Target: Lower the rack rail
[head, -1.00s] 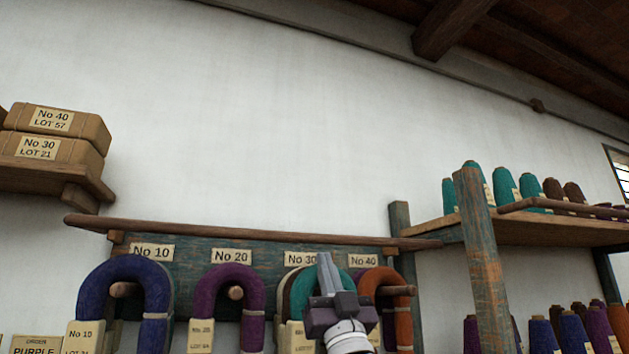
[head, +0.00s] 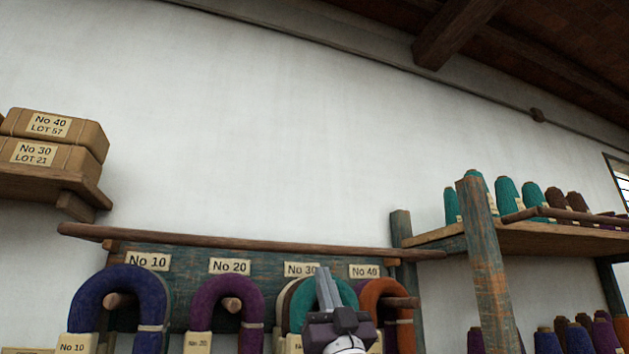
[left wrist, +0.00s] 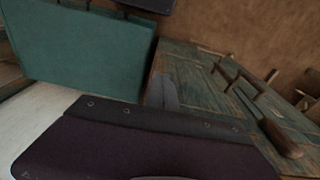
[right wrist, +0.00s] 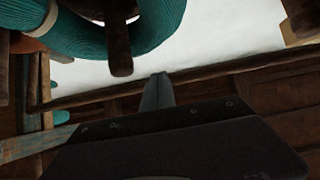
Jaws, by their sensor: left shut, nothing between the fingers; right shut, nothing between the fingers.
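The rack rail (head: 245,243) is a long brown wooden bar across the top of the yarn rack in the head view. It also crosses the right wrist view (right wrist: 215,72) behind the fingers. My right gripper (head: 323,282) is shut and empty, with its fingers pointing up, in front of the teal hank and below the rail in the head view. Its closed fingers show in the right wrist view (right wrist: 158,90). My left gripper (left wrist: 162,90) is shut and empty in its wrist view, away from the rack; it does not show in the head view.
Thick hanks in blue (head: 82,300), purple (head: 205,300), teal (head: 300,295) and orange (head: 390,300) hang on pegs below number labels. A post (head: 484,265) and cone shelf (head: 530,240) stand at right. Wrapped packages (head: 75,137) sit on a left shelf.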

